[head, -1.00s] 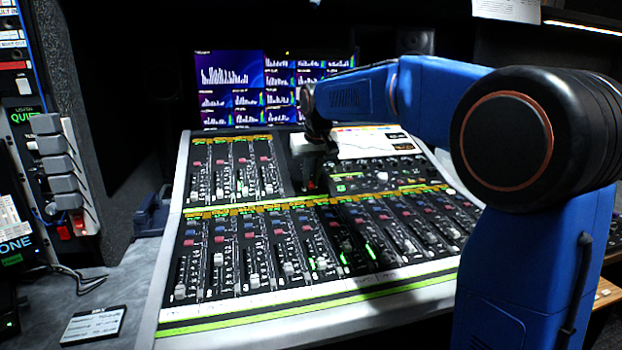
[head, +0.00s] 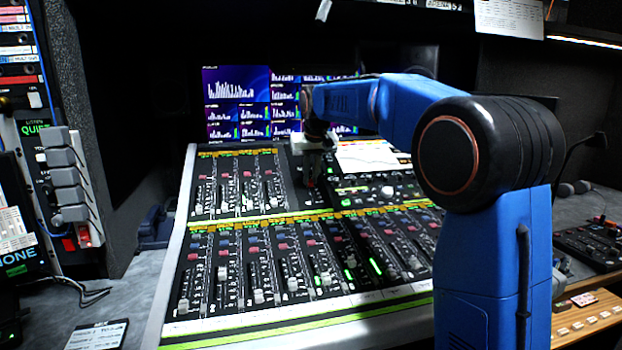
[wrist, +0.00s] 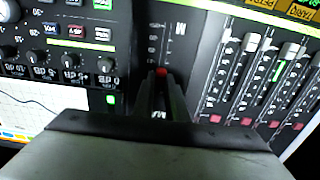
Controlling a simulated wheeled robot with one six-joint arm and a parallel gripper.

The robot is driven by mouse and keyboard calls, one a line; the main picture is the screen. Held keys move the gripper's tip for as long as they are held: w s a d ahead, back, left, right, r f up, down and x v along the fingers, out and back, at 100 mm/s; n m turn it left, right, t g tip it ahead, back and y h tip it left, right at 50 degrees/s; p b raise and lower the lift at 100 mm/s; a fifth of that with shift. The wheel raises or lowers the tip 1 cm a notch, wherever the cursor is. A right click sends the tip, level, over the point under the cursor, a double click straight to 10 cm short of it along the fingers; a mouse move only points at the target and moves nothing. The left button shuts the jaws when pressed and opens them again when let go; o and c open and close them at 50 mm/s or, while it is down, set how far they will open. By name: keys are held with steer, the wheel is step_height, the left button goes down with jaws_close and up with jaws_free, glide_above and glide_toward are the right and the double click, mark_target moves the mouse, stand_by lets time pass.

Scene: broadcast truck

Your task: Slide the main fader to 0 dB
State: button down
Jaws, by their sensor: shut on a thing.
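The mixing console (head: 400,290) fills the middle of the head view, with rows of faders. My gripper (head: 312,182) reaches down onto the upper middle of its panel. In the wrist view my gripper (wrist: 161,92) has its two fingers close together, shut on a fader with a red cap (wrist: 161,72), apparently the main fader. Only the top of the cap shows between the fingertips. Scale marks run along the slot beyond the fingers. The near part of the slot and the cap's exact level against the marks are hidden.
Other channel faders (wrist: 262,80) stand to the right of my fingers in the wrist view. Knobs and buttons (wrist: 70,45) lie to the left. Monitor screens (head: 235,100) stand behind the console. A rack panel (head: 60,130) is at the left.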

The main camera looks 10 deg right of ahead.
steer(key=c, duration=1.8)
jaws_free()
steer(key=shift+o, duration=0.2)
steer(key=v, duration=1.7)
steer(key=shift+s+r, duration=0.15)
